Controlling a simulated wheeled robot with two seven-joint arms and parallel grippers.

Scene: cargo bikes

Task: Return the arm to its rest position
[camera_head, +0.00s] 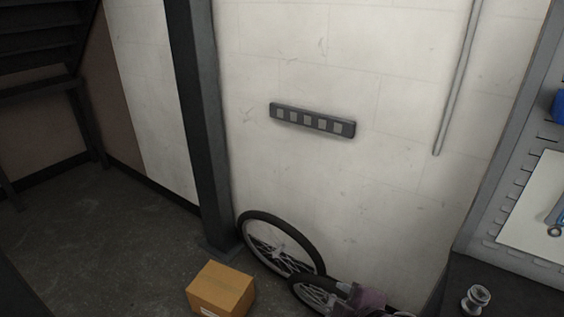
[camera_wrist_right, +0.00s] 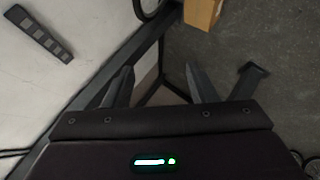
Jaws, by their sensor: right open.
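My right gripper (camera_wrist_right: 161,84) shows in the right wrist view with its two dark fingers spread apart and nothing between them. Dark floor, part of the pale wall and a dark beam lie beyond the fingers. Neither gripper shows in the head view, and my left gripper is in neither view.
A cardboard box (camera_head: 221,289) sits on the floor beside a bicycle wheel (camera_head: 279,245) near the white wall. A dark post (camera_head: 201,120) stands behind. A dark socket strip (camera_head: 312,120) is on the wall. A metal part (camera_head: 475,299) stands on the dark surface at right.

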